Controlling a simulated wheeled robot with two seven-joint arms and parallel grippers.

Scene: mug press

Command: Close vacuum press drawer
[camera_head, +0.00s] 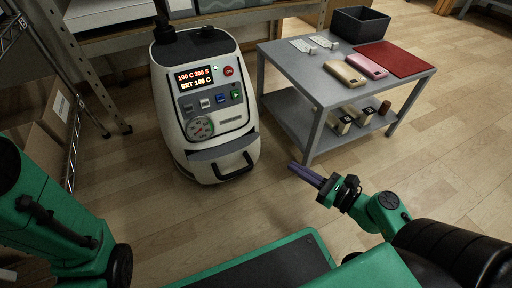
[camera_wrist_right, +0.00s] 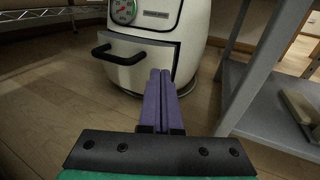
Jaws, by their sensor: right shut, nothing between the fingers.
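The vacuum press (camera_head: 205,100) is a white machine with a lit display, buttons and a gauge, standing on the floor left of the grey table. Its drawer (camera_head: 222,163) is low on the front, pulled out, with a black handle (camera_head: 232,172). In the right wrist view the drawer (camera_wrist_right: 147,52) and its handle (camera_wrist_right: 118,56) show beyond my fingers. My right gripper (camera_head: 293,168) has its purple fingers together and empty, right of the drawer and apart from it. It also shows in the right wrist view (camera_wrist_right: 160,76). My left gripper is not in view.
A grey table (camera_head: 300,70) stands right of the press, with phone cases (camera_head: 345,73), a red mat (camera_head: 396,58) and a black bin (camera_head: 360,24) on top. Its leg is close to my right gripper. Metal shelving stands at left. The floor before the press is clear.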

